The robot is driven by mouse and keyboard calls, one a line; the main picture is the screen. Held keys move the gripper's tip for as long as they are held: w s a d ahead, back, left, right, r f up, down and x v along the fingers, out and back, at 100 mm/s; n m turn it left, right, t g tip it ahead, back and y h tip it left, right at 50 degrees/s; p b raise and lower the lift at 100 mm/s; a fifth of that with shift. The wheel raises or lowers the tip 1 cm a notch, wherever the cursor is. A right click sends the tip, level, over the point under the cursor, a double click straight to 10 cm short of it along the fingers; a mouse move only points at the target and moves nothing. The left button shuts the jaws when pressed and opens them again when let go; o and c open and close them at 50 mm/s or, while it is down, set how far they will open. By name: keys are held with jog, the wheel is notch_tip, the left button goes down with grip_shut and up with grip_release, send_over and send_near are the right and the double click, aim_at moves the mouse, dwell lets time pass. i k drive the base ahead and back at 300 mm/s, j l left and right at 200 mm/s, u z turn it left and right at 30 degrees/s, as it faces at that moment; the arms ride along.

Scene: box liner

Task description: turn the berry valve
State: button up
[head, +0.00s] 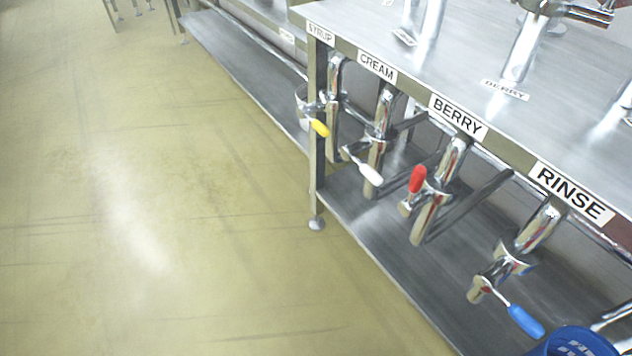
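The berry valve (418,180) has a red lever handle and sits on a chrome pipe (430,215) under the BERRY label (458,117). Its red handle points upward, roughly in line with the pipe. My gripper is not in the head view, and nothing touches the valve.
Neighbouring valves have a yellow handle (319,127) under SYRUP, a white handle (369,173) under CREAM and a blue handle (525,320) under RINSE. Steel counter (480,50) above, lower shelf (380,240) below. A blue container (578,343) stands bottom right. The floor (150,200) at left is clear.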

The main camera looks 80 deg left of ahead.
aim_at(416, 190)
jog(key=u, duration=2.35)
